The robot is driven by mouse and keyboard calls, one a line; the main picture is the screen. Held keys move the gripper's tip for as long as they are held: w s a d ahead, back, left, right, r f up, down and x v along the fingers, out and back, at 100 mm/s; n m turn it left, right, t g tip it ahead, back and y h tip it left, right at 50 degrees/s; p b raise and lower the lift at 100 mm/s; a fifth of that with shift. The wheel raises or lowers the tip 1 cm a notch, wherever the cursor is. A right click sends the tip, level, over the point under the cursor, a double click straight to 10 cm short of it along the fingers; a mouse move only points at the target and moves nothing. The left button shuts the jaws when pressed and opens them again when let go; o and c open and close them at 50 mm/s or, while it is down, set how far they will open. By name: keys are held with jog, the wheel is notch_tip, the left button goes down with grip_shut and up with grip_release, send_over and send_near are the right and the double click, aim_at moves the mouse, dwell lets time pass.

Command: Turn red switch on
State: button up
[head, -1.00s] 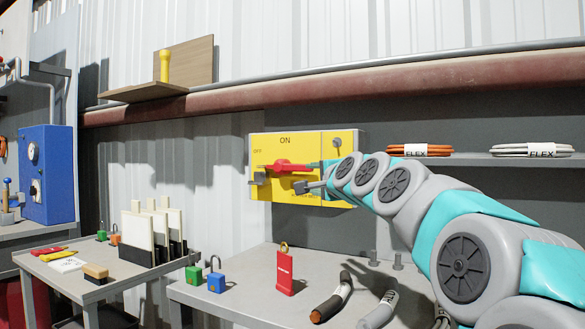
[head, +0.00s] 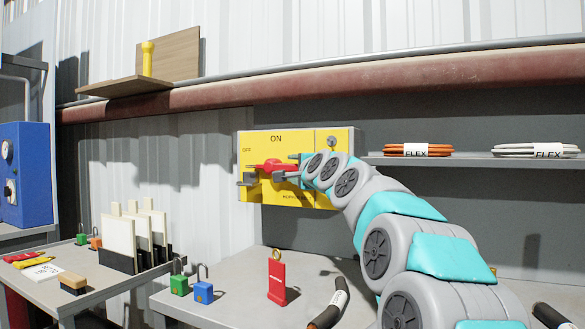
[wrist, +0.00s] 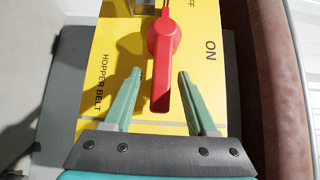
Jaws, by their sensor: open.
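The red switch (head: 272,165) is on the front of a yellow box (head: 320,198) on the wall, marked OFF at the left and ON at the top. Its handle lies roughly level, wide end towards the right. The wrist view shows the red handle (wrist: 162,45) with its round hub and its wide end pointing towards my gripper. My gripper (wrist: 159,72) is open, with one finger on each side of the handle and visible gaps between. In the head view my gripper (head: 288,168) reaches the switch from the right and partly hides the handle's end.
A grey metal bracket (head: 248,179) sticks out at the box's left side. Below is a grey table with a red tag (head: 277,281), padlocks (head: 203,291) and cable pieces. A shelf at the right holds an orange coil (head: 419,150) and a white coil (head: 535,150).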

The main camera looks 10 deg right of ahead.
jog(key=shift+w+a+r, duration=0.1)
jog(key=shift+w, duration=0.3)
grip_shut()
dwell(1.3)
